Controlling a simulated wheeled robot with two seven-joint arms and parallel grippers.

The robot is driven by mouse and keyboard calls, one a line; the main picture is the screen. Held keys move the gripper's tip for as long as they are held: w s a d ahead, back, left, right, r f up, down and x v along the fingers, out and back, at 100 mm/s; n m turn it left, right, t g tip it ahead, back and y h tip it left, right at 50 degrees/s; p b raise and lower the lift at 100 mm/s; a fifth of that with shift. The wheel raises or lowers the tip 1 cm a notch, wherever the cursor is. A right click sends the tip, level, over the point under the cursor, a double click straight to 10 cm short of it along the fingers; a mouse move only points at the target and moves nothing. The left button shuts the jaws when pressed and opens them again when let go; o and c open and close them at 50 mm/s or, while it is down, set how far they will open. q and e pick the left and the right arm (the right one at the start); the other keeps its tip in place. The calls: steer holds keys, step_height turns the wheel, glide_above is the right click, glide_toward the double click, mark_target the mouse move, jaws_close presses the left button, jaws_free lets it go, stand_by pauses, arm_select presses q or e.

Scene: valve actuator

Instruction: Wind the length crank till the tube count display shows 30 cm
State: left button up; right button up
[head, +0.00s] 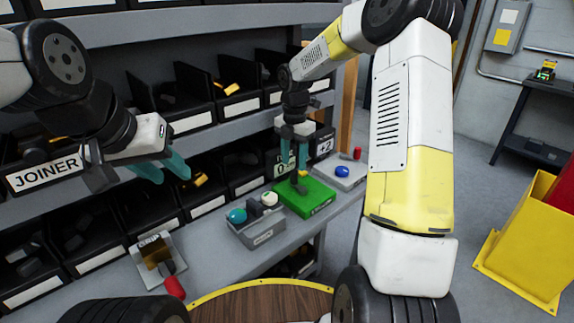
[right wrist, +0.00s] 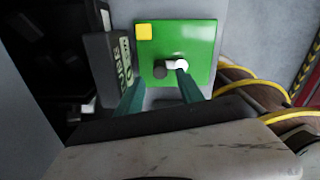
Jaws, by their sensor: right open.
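The green crank box (head: 312,197) stands on the grey bench in the head view. The right wrist view shows its green top (right wrist: 205,35) with a yellow square (right wrist: 144,32), a dark crank hub (right wrist: 160,69) and a pale knob (right wrist: 181,65). The tube display (right wrist: 122,62) is a dark block beside the box; its digits look like 0 cm but are small. My right gripper (head: 294,165) points down over the box, open, its fingertips near the crank; I cannot tell whether they touch it. My left gripper (head: 170,172) is open and empty, left of the box.
A grey box (head: 262,235) with a teal knob and a white knob stands left of the green box. A grey panel with a blue button (head: 342,171) is to the right. A stand with a red handle (head: 174,286) is at front left. Black bins fill the shelves behind.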

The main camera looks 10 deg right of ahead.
mark_target(294, 172)
steer(key=shift+f, duration=2.8)
jaws_close()
